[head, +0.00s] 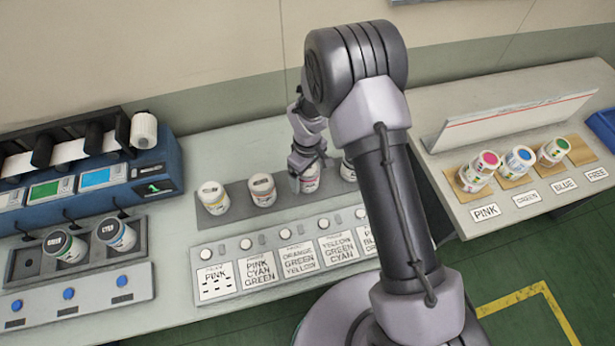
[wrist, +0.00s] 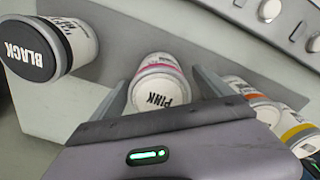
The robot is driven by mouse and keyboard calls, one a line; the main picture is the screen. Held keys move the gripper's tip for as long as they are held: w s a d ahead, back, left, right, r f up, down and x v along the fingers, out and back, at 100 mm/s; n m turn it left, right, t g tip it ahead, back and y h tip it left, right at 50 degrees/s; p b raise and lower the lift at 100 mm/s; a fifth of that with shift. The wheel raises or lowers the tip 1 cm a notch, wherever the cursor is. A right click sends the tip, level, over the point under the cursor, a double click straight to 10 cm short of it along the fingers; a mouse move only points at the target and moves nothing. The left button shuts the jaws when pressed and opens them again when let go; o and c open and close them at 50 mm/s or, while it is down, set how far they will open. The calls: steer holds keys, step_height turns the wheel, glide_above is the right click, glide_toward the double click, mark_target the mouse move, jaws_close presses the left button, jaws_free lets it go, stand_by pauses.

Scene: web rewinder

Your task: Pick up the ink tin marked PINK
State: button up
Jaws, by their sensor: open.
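The tin marked PINK (wrist: 158,88) shows in the wrist view, white with a pink band and the word on its white lid. It stands between the two fingers of my gripper (wrist: 162,82), which are open on either side of it. I cannot tell whether either finger touches it. In the head view my gripper (head: 307,160) is over the same tin (head: 310,184), hiding its upper part. The tin stands on a grey mat (head: 285,205) in a row of tins.
A tin marked BLACK (wrist: 50,45) stands at left in the wrist view; orange-banded (wrist: 255,98) and yellow-banded (wrist: 298,130) tins stand close at right. A button panel (head: 290,262) fronts the mat. A side table holds pink-, blue- and green-topped tins (head: 479,170). A rack (head: 75,250) holds two tins.

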steer(key=shift+f, duration=0.25)
steer(key=shift+r, duration=0.15)
jaws_close()
